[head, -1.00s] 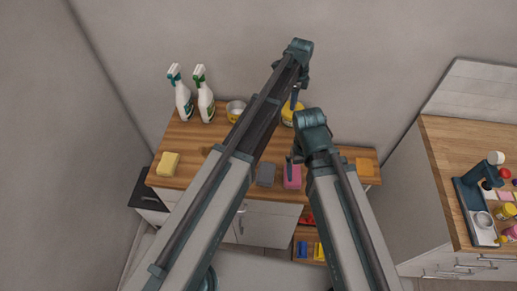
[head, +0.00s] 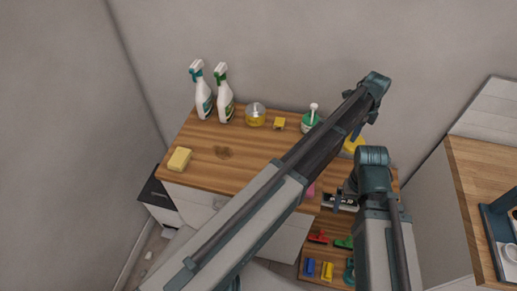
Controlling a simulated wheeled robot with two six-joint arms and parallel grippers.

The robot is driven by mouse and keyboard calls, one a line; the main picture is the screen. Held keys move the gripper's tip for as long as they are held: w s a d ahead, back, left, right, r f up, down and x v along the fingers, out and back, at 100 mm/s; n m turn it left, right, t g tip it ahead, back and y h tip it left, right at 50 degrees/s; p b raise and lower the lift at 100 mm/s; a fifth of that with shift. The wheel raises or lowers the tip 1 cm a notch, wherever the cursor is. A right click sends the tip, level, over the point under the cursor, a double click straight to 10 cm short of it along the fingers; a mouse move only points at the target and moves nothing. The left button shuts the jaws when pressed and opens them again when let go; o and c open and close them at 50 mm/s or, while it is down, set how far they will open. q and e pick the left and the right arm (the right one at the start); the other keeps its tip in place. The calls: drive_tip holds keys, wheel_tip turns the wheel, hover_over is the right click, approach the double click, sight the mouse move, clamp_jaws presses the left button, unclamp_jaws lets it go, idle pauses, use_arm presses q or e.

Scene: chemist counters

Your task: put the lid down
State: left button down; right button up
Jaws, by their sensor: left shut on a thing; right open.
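My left gripper (head: 360,130) is over the back right of the wooden counter (head: 200,140), its fingers pointing down and partly hidden by its own wrist. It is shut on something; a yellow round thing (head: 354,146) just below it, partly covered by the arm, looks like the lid. I cannot tell whether it touches the counter. My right gripper (head: 338,199) is open and lower, near the counter's front right edge. A clear round jar (head: 255,116) with yellow contents stands at the back of the counter.
Two spray bottles (head: 203,92) (head: 224,95), a small yellow object (head: 279,124) and a green pump bottle (head: 311,121) stand along the back. A yellow sponge (head: 180,159) lies at left, near a brown stain (head: 223,153). The left middle is mostly clear. Coloured items (head: 327,270) fill the shelf below.

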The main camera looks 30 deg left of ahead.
use_arm(q)
drive_tip(key=s+a+f+n+b, duration=0.1)
drive_tip(key=s+a, duration=0.8)
drive_tip(key=s+a+f+n+b, duration=0.1)
drive_tip(key=s+a+n, duration=0.1)
drive_tip(key=s+a, duration=0.7)
drive_tip(key=s+a+f+n+b, duration=0.2)
drive_tip(key=s+a, duration=0.7)
drive_tip(key=a, duration=0.2)
drive_tip(key=shift+s+a, duration=0.2)
drive_tip(key=shift+a, duration=0.05)
drive_tip(key=w+a, duration=0.2)
drive_tip(key=w, duration=0.2)
drive_tip(key=w+a+f+b, duration=0.1)
drive_tip(key=w+a, duration=0.1)
drive_tip(key=w, duration=0.3)
drive_tip(key=w+a, duration=0.2)
drive_tip(key=w, duration=0.3)
drive_tip(key=shift+w+a+f+b, duration=0.15)
drive_tip(key=shift+a+f+b, duration=0.15)
drive_tip(key=shift+a+b, duration=0.1)
wheel_tip(320, 180, down, 4)
drive_tip(key=b, duration=0.3)
drive_tip(key=shift+w+a+r, duration=0.1)
drive_tip(key=shift+r, duration=0.15)
drive_tip(key=shift+f+b, duration=0.1)
drive_tip(key=shift+b, duration=0.2)
drive_tip(key=shift+f, duration=0.15)
drive_tip(key=c, duration=0.7)
unclamp_jaws()
